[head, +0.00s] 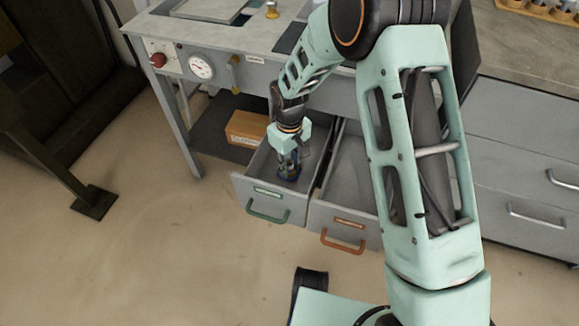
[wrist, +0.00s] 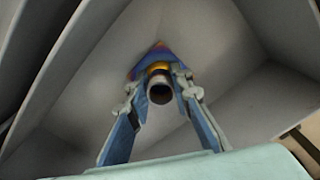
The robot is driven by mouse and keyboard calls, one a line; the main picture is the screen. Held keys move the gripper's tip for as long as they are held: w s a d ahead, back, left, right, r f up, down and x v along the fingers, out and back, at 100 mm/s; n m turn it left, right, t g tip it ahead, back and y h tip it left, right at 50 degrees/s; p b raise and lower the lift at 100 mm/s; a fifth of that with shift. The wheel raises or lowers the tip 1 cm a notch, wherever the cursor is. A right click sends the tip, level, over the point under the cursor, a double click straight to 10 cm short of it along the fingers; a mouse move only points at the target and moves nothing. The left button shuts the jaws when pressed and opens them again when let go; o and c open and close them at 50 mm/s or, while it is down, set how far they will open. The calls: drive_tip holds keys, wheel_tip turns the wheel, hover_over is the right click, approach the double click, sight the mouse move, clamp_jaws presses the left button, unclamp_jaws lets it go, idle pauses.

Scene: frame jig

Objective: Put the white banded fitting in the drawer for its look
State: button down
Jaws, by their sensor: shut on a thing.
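My gripper (head: 289,169) reaches down inside the open left drawer (head: 268,209), which has a green handle. In the wrist view my gripper (wrist: 159,72) has its two fingers closed on the sides of a small round fitting (wrist: 159,91). The fitting shows a dark, hollow end and a yellow-orange band; its white colour is not clear from here. A blue and red patch shows just beyond it; I cannot tell what it belongs to. Whether the fitting touches the drawer floor is unclear. In the head view the fingers mostly hide it.
The open right drawer (head: 345,217) with an orange handle stands beside the left one and looks empty. A cardboard box (head: 246,128) sits on the low shelf behind. A brass-coloured fitting (head: 271,10) stands on the bench top (head: 235,33). Drawer walls surround my gripper closely.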

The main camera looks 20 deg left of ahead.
drive_tip(key=c, duration=1.7)
unclamp_jaws()
drive_tip(key=shift+c, duration=0.2)
wheel_tip(320, 180, up, 12)
drive_tip(key=p, duration=0.3)
drive_tip(key=shift+r, duration=0.15)
